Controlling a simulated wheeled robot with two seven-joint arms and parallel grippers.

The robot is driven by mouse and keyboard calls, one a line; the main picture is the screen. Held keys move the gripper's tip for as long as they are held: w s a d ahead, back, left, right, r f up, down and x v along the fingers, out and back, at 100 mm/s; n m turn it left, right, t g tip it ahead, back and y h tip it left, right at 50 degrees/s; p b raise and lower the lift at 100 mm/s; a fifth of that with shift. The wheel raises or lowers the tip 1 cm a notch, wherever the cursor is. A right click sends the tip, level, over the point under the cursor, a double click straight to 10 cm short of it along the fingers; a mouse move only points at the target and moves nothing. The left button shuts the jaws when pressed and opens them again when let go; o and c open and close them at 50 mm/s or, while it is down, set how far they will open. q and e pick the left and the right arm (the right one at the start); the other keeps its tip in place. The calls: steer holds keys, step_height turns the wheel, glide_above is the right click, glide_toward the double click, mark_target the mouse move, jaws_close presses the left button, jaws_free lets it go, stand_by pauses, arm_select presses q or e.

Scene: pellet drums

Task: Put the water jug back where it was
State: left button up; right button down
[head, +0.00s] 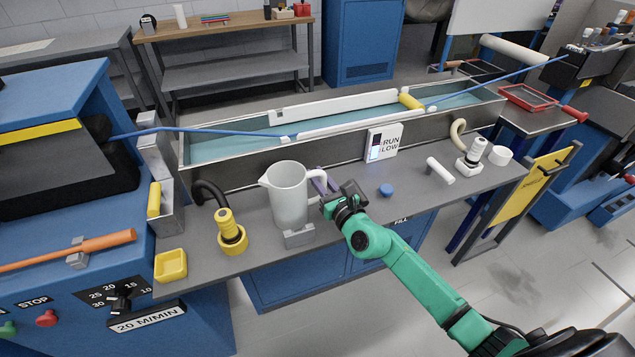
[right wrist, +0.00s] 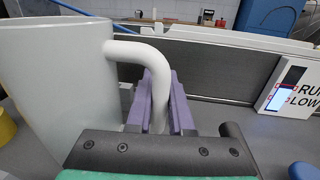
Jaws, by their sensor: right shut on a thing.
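The white water jug (head: 289,194) is upright at the front middle of the grey bench, its spout to the left and its handle to the right. A small light grey block (head: 298,236) is at its foot; I cannot tell whether the jug touches the bench. My right gripper (head: 325,187) is at the handle. In the right wrist view the purple fingers of my right gripper (right wrist: 160,105) are shut on the handle, beside the jug body (right wrist: 62,85). My left gripper is not in view.
Left of the jug stand a black hose with a yellow valve (head: 230,232) and a yellow tray (head: 170,265). Behind is the water trough (head: 350,158). A RUN LOW sign (head: 383,142), a blue knob (head: 386,190) and a white cylinder (head: 440,170) are to the right.

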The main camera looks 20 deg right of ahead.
steer(key=shift+w+a+r, duration=0.1)
steer(key=shift+r, duration=0.05)
steer(key=c, duration=0.8)
jaws_free()
steer(key=b+v, duration=0.1)
steer(key=v, duration=1)
steer(key=shift+s+b, duration=0.25)
steer(key=shift+b, duration=0.1)
steer(key=shift+s, duration=0.4)
